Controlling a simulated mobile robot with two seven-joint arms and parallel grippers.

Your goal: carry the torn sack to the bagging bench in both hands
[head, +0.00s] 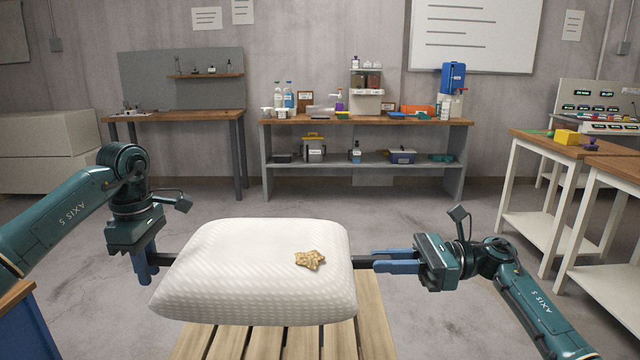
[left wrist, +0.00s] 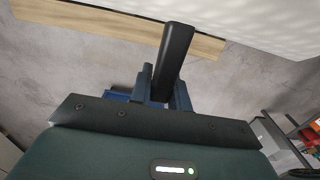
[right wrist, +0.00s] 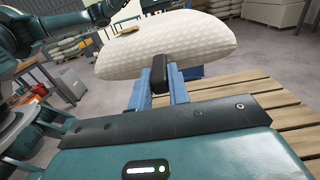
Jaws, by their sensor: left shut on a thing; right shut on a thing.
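The torn sack (head: 250,270) is a plump white woven bag with a ragged brown patch (head: 310,260) on top, right of its middle. A dark bar handle sticks out from each side. My left gripper (head: 148,262) is shut on the left handle (left wrist: 174,55). My right gripper (head: 385,261) is shut on the right handle (right wrist: 175,76). The sack hangs roughly level between both hands and appears to be clear above a slatted wooden pallet (head: 340,335). Its underside is hidden in the head view. No label marks which bench is the bagging bench.
A workbench with bottles and trays (head: 365,123) stands at the back wall. A bench with a grey back panel (head: 180,115) is at back left. White-legged tables (head: 550,150) stand at the right. Pale boxes (head: 45,150) are far left. Open floor (head: 400,205) lies beyond the sack.

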